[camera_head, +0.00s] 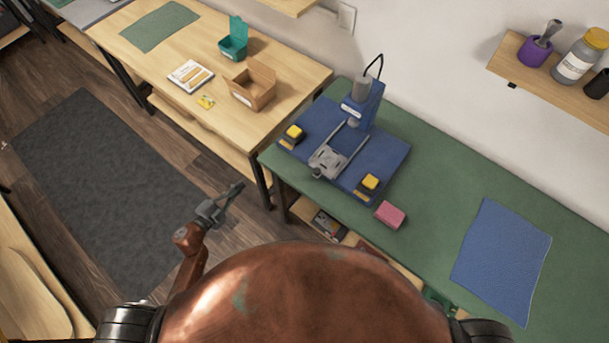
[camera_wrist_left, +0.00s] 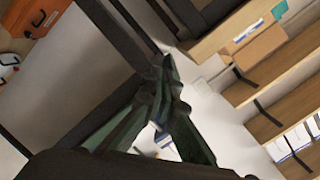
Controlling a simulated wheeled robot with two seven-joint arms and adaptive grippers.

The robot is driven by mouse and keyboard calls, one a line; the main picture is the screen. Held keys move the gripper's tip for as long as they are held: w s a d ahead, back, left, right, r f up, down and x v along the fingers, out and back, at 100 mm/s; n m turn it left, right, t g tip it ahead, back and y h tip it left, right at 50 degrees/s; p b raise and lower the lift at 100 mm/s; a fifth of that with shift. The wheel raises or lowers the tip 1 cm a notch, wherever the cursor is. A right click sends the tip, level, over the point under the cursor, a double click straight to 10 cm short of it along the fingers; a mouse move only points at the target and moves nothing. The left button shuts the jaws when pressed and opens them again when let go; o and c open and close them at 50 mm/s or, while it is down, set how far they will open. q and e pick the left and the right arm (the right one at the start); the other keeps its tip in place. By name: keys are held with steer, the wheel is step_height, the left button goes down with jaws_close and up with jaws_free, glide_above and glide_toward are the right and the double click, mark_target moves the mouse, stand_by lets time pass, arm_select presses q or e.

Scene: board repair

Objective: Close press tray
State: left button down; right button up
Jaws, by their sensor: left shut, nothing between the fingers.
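The blue press (camera_head: 362,104) stands on the green-topped bench with its blue base plate (camera_head: 385,150). Its grey metal tray (camera_head: 328,160) sits at the front end of two rails, out in front of the press column, with a small knob at its front. My left gripper (camera_head: 236,190) is in front of and below the bench, to the left of the tray and well apart from it. Its fingers are shut and empty; they also show in the left wrist view (camera_wrist_left: 165,70). My right gripper is not in view.
Two yellow-topped buttons (camera_head: 294,132) (camera_head: 370,182) flank the tray. A pink block (camera_head: 390,215) and a blue mat (camera_head: 502,260) lie on the green bench top. A wooden table to the left holds a cardboard box (camera_head: 252,88) and a teal bin (camera_head: 233,40). A shelf underneath the bench holds small boxes.

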arm_select(q)
steer(key=s+d+r+m+g+h+b, duration=0.1)
steer(key=s+d+r+m+g+h, duration=0.15)
steer(key=d+r+m+h, duration=0.5)
steer(key=m+g+y+b, duration=0.2)
steer(key=m+g, duration=0.2)
steer(key=m, duration=0.2)
glide_toward(314, 172)
steer(key=shift+h, duration=0.25)
steer(key=x, duration=0.5)
steer(key=shift+w+d+f, duration=0.1)
steer(key=shift+w+f, duration=0.1)
steer(key=shift+f, duration=0.2)
steer(key=shift+w+d+f, duration=0.1)
steer(key=shift+w+d, duration=0.15)
steer(key=shift+d, duration=0.25)
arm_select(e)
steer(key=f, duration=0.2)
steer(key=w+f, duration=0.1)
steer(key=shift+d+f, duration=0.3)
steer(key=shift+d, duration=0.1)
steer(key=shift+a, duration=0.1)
arm_select(q)
steer(key=shift+w, duration=0.15)
